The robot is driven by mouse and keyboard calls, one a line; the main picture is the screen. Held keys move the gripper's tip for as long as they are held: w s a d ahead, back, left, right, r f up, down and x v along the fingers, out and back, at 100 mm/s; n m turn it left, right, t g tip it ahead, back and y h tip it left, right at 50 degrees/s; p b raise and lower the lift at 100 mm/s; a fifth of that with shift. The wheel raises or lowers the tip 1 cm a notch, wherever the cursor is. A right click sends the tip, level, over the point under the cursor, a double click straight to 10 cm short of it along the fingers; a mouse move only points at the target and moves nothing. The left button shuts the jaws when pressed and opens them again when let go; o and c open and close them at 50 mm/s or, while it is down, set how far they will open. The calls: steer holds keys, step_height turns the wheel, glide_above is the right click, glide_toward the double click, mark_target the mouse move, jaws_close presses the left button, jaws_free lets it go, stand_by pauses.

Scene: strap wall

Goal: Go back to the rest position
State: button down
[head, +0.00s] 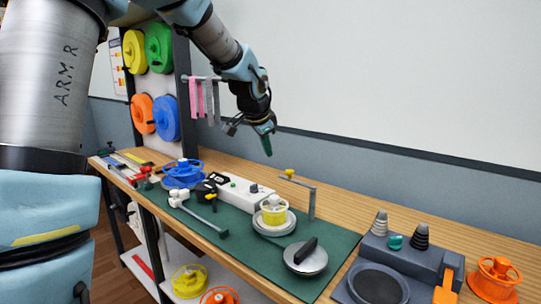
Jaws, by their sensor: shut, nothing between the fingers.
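My gripper (267,146) hangs in the air above the wooden workbench (455,225), in front of the pale wall. Its fingers point down and are closed together with nothing between them. My arm reaches in from the upper left. Below the gripper, a yellow spool (273,209) sits on a round metal plate on the green mat (250,252). A thin grey stand (312,203) with a yellow knob rises from the mat to the right of the spool, apart from the gripper.
A rack at the back left holds green (158,47), yellow, orange and blue reels. Pink and grey straps (205,99) hang from a bar left of my gripper. A black-handled round lid (305,257), a grey device (408,262) and an orange spool (495,280) occupy the right side.

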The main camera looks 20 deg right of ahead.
stand_by(0.4)
steer(key=s+a+f+n+g+y, duration=0.1)
steer(key=s+a+f+n, duration=0.2)
steer(key=a, duration=0.7)
steer(key=s+a+f+n+y, duration=0.15)
steer(key=a+f+n, duration=0.25)
steer(key=a, duration=0.5)
steer(key=s+a+f+n+g, duration=0.1)
steer(key=s+a+f+n, duration=0.1)
steer(key=s+a+n, duration=0.2)
steer(key=s+a+f+n+g+y, duration=0.1)
steer(key=s+a+f+n, duration=0.2)
steer(key=s+a, duration=0.6)
steer(key=shift+a+n+g, duration=0.3)
steer(key=shift+a+n, duration=0.7)
